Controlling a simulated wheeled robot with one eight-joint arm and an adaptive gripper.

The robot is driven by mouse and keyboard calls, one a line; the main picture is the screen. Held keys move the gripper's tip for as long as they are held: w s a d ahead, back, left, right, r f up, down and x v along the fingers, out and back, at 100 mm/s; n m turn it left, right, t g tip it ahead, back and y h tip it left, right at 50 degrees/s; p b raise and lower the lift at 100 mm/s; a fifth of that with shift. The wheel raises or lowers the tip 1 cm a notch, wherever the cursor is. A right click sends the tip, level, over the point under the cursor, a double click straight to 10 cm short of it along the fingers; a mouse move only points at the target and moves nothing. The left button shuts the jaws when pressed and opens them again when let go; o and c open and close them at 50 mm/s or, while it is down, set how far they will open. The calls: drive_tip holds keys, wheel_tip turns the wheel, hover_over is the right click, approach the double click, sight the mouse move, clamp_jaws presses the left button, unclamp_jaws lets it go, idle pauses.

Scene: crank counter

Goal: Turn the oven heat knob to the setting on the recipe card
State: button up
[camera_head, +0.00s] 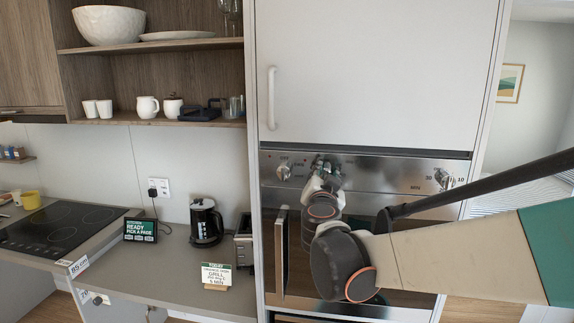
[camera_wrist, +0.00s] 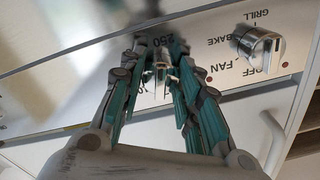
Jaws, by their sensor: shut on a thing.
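The oven heat knob (camera_wrist: 162,60) is a metal knob on the steel control panel, with "250" printed beside it in the wrist view. My gripper (camera_wrist: 158,48) is shut on this knob, one teal-padded finger on each side. The fingers hide much of the knob and its dial marks. In the head view my gripper (camera_head: 322,168) reaches the panel's middle-left part and mostly covers the knob. The recipe card (camera_head: 216,275) stands on the counter. It reads "GRILL" and "5 MIN"; its middle line is too small to read surely.
The mode knob (camera_wrist: 262,46), marked GRILL, BAKE, FAN and OFF, is beside my gripper. A minutes knob (camera_head: 444,180) is at the panel's right. An oven door handle (camera_head: 281,250) stands out below. A kettle (camera_head: 206,222), toaster (camera_head: 244,244) and small screen (camera_head: 140,229) are on the counter.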

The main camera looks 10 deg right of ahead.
drive_tip(key=shift+s+a+f, duration=0.15)
drive_tip(key=shift+s+a, duration=0.05)
drive_tip(key=shift+s, duration=0.1)
drive_tip(key=o, duration=1.1)
drive_tip(key=shift+w+a, duration=0.1)
drive_tip(key=shift+v, duration=5.8)
